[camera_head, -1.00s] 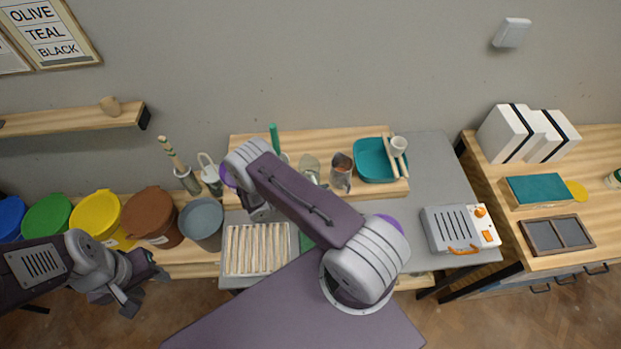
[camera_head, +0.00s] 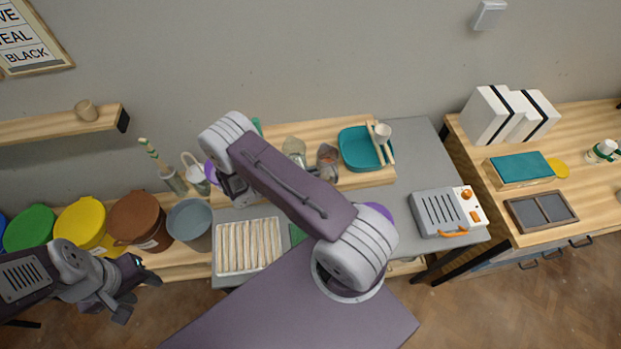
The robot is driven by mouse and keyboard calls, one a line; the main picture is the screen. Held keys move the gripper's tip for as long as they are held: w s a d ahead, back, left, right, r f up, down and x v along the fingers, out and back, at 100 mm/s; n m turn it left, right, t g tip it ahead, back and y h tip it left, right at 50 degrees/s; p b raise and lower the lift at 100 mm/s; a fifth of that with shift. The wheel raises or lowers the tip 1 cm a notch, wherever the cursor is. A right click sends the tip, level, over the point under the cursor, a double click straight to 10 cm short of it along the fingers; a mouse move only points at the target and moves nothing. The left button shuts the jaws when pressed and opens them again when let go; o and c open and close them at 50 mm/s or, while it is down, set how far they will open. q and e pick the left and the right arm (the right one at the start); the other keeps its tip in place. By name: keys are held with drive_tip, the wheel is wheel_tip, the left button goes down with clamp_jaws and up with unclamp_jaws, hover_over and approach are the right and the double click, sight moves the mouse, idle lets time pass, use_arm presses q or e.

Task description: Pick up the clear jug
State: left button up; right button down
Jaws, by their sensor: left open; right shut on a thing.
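The clear jug (camera_head: 294,147) shows above the upper edge of my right upper arm, in front of the wooden board at the back of the bench. Its lower part is hidden by that arm. My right gripper's fingers are hidden behind the same arm; the jug sits where they appear to be, shut on it and raised a little. A second glass vessel with brownish contents (camera_head: 327,163) stands just right of the jug. My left gripper (camera_head: 137,292) is open and empty at the lower left, in front of the buckets.
A white-handled container (camera_head: 196,178) stands to the left. A ribbed tray (camera_head: 219,262) lies in front. A grey heater-like box (camera_head: 440,215) sits at right; grey bench beside it is clear.

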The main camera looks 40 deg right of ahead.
drive_tip(key=shift+r, duration=2.15)
